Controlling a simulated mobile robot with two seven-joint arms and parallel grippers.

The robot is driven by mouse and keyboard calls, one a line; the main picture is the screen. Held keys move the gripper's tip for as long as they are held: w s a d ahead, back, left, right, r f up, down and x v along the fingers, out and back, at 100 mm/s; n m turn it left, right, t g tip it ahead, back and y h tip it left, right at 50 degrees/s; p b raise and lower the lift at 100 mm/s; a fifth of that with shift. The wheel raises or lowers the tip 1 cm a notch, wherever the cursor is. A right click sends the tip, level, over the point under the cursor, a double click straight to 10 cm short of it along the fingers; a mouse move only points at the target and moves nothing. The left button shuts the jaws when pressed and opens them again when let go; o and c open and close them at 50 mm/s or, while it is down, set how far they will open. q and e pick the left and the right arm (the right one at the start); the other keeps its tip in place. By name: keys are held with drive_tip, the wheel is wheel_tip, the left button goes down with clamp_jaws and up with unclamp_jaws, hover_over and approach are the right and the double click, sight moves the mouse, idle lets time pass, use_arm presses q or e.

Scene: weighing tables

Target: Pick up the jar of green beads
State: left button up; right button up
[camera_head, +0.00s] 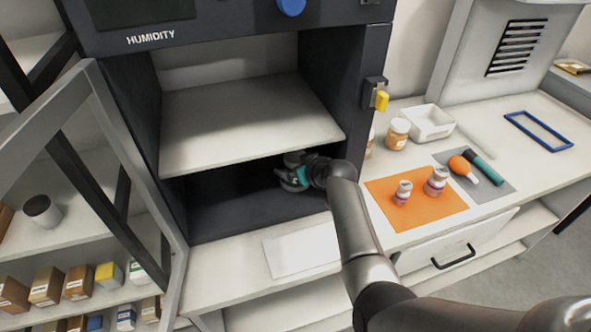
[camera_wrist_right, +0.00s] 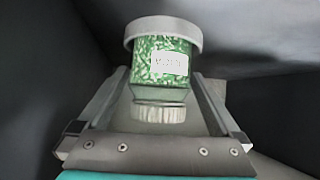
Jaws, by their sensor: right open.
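The jar of green beads (camera_wrist_right: 158,62) shows in the right wrist view, with a white label, a ribbed pale cap at the lower end and a pale grey round rim at the upper end. My right gripper (camera_wrist_right: 162,88) is open, with one finger on each side of the jar's lower part in the picture. I cannot tell whether the fingers touch it. In the head view my right gripper (camera_head: 293,174) reaches into the lower compartment of the dark humidity cabinet (camera_head: 345,85); the jar is not distinguishable there. My left gripper is not in view.
A shelf (camera_head: 245,125) lies right above my gripper, and the cabinet walls are close. The glass door (camera_head: 110,130) stands open at left. An orange mat (camera_head: 415,212) with two small jars, a white tray (camera_head: 430,122) and a blue frame (camera_head: 538,130) are at right.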

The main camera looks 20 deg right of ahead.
drive_tip(key=c, duration=1.3)
drive_tip(key=shift+c, duration=0.5)
drive_tip(key=shift+r, duration=0.15)
